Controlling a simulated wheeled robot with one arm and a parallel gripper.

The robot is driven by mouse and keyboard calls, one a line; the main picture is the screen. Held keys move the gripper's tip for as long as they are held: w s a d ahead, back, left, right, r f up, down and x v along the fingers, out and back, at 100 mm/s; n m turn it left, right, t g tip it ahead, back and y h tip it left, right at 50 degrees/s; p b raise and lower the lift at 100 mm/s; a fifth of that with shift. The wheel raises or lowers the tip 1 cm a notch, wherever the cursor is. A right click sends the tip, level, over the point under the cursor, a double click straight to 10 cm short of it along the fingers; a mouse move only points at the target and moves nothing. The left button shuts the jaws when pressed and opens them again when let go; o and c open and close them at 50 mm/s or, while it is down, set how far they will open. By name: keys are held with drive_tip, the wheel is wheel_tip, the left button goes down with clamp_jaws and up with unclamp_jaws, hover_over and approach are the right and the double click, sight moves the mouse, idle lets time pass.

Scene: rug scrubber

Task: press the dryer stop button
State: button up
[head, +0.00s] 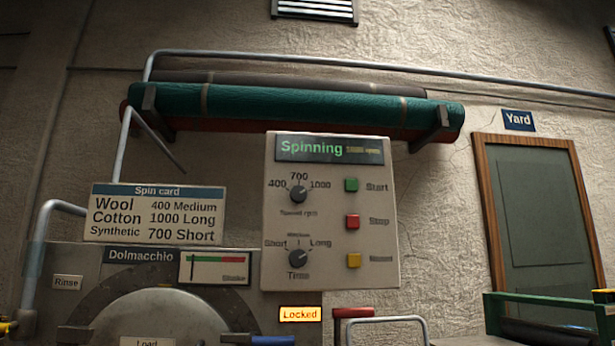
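The control panel (330,275) is a pale box on the wall in the middle of the head view. Its green display (328,149) reads "Spinning", with small dim text beside it, perhaps an rpm figure. The red stop button (352,222) is between the green start button (351,185) above and a yellow button (353,261) below, whose label is blurred. The stop button is uncovered. A speed knob (298,194) and a time knob (298,258) sit to the left of the buttons. My gripper is not in view.
The Dolmacchio machine (100,272) stands below left, with a lit "Locked" sign (300,314) beside it. A spin card (156,213) is above it. Rolled rugs (290,106) rest on brackets above the panel. A door (540,215) marked "Yard" is right.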

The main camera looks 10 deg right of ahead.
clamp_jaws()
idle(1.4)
